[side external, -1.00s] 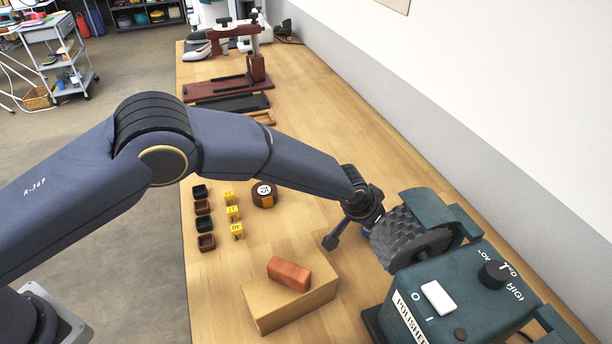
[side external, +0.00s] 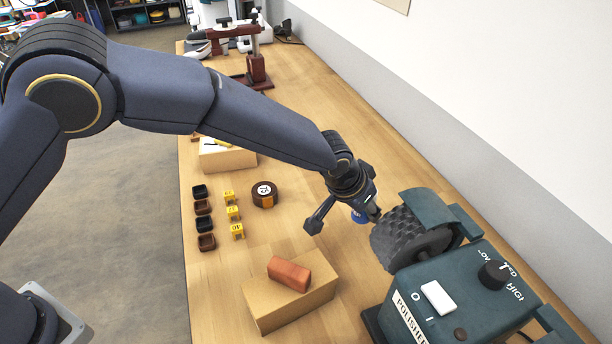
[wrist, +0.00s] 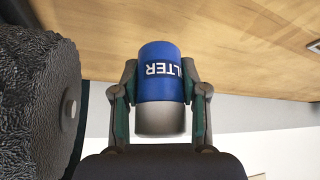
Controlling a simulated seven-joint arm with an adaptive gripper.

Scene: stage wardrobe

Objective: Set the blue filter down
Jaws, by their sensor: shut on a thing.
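The blue filter (wrist: 158,88) is a short cylinder with white letters ending in "LTER" and a pale grey end. It is held between the two fingers of my gripper (wrist: 160,70), which are shut on it from both sides in the wrist view. In the side view a small part of the blue filter (side external: 359,216) shows under my gripper (side external: 366,206), just left of the polisher's wheel. The rest of it is hidden by the gripper. It appears raised above the table, but I cannot tell how far.
The green polisher (side external: 460,290) with its dark wheel (side external: 408,236) stands close right of my gripper. A reddish bar (side external: 289,273) lies on a wooden block (side external: 290,303). Small dark trays (side external: 205,242), yellow tags (side external: 237,231) and a round brown case (side external: 264,195) sit left.

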